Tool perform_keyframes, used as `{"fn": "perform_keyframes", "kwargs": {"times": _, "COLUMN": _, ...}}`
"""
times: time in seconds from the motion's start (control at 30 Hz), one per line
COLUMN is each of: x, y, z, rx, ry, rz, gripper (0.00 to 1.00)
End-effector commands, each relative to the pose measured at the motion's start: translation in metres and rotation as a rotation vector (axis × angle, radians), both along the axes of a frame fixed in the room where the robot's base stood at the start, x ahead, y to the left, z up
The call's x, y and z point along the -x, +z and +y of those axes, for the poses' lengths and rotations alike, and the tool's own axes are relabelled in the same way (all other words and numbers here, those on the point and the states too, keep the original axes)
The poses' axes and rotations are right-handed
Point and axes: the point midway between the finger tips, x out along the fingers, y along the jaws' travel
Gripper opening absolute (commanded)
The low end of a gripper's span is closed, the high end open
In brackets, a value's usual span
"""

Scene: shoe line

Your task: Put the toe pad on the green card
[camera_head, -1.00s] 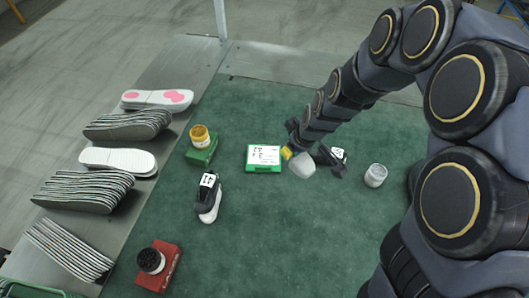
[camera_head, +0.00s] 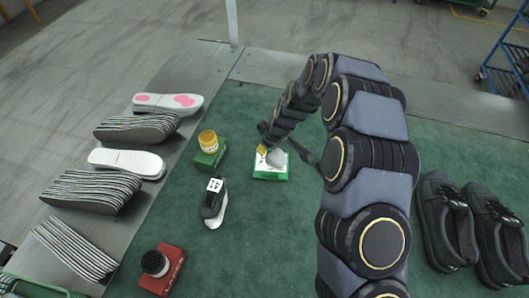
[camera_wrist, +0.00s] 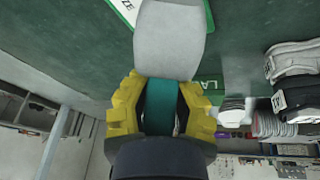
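The toe pad (camera_head: 276,158) is a light grey rounded piece. In the wrist view the pad (camera_wrist: 170,42) stands out from the yellow fingertips. My gripper (camera_head: 263,150) is shut on its near edge, and its yellow fingers (camera_wrist: 160,98) lie on both sides. The green card (camera_head: 270,178) lies on the green mat with a white printed face. The pad is over the card in the head view and hides part of it. A corner of the card (camera_wrist: 124,10) shows beyond the pad. I cannot tell whether pad and card touch.
A green box with a yellow jar (camera_head: 208,143) stands left of the card. A small dark shoe piece (camera_head: 214,203) and a red box with a black jar (camera_head: 160,265) are nearer. Soles line the left side. Dark shoes (camera_head: 470,225) stand at right.

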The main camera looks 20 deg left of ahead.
Motion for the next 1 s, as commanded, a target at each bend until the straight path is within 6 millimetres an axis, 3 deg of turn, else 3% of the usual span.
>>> {"fn": "perform_keyframes", "kwargs": {"times": 0.33, "x": -0.016, "y": -0.023, "z": 0.009, "rx": 0.001, "ry": -0.001, "rz": 0.001, "gripper": 0.00}}
{"fn": "perform_keyframes", "kwargs": {"times": 0.53, "x": -0.015, "y": -0.050, "z": 0.009, "rx": 0.000, "ry": -0.001, "rz": 0.000, "gripper": 0.00}}
{"fn": "perform_keyframes", "kwargs": {"times": 0.9, "x": -0.016, "y": -0.054, "z": 0.008, "rx": -0.001, "ry": 0.000, "rz": -0.001, "gripper": 0.00}}
{"fn": "perform_keyframes", "kwargs": {"times": 1.0, "x": -0.016, "y": -0.054, "z": 0.008, "rx": -0.001, "ry": -0.001, "rz": -0.001, "gripper": 0.34}}
